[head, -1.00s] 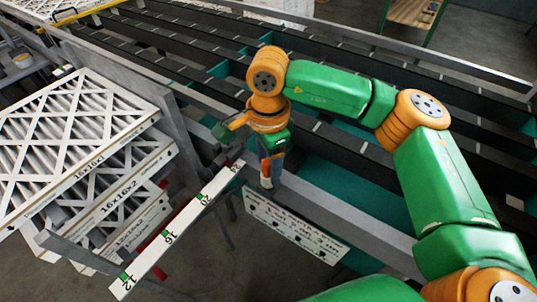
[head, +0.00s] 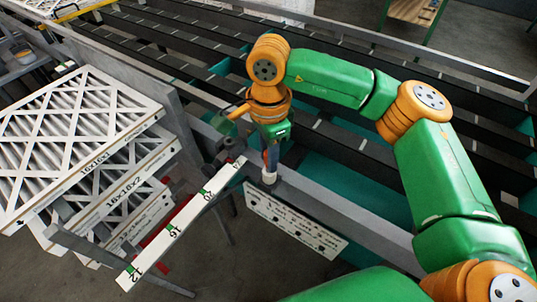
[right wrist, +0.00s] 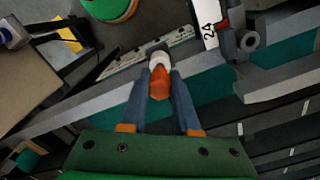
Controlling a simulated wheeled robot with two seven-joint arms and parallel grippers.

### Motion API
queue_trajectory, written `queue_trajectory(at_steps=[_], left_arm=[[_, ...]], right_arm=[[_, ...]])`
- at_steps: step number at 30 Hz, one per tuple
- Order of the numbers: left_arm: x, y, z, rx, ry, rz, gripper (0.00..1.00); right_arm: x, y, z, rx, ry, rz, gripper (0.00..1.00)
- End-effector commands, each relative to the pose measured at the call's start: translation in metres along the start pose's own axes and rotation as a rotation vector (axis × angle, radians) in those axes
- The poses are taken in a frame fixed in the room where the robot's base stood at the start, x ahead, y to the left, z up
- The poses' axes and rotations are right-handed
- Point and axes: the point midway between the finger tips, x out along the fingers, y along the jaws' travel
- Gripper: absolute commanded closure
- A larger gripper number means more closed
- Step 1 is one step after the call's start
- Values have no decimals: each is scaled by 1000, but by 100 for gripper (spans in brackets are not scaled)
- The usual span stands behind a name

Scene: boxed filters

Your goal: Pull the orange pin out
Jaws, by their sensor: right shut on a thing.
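The orange pin (right wrist: 159,84) shows in the right wrist view between the blue fingers of my right gripper (right wrist: 160,75). The fingers are shut on its orange body. A white round piece (right wrist: 159,58) shows just beyond the pin's end; I cannot tell whether it is joined to the pin. In the head view my right gripper (head: 270,162) points down beside the upper end of the white size scale, above the grey rail. The pin is mostly hidden there by the fingers, with a white piece (head: 269,178) below them. My left gripper is not in view.
The white size scale (head: 180,226) slopes down to the left. A white perforated plate (head: 295,224) hangs along the grey rail (head: 340,215). Stacked boxed filters (head: 75,140) stand at the left. Dark conveyor rails (head: 340,150) lie behind my right arm.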

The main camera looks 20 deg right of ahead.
Motion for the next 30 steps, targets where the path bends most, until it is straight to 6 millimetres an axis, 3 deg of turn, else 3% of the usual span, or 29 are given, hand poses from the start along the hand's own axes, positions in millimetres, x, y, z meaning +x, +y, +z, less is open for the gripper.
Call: queue_trajectory(at_steps=[30], left_arm=[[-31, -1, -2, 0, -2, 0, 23]], right_arm=[[-45, 0, 0, 0, 0, 0, 100]])
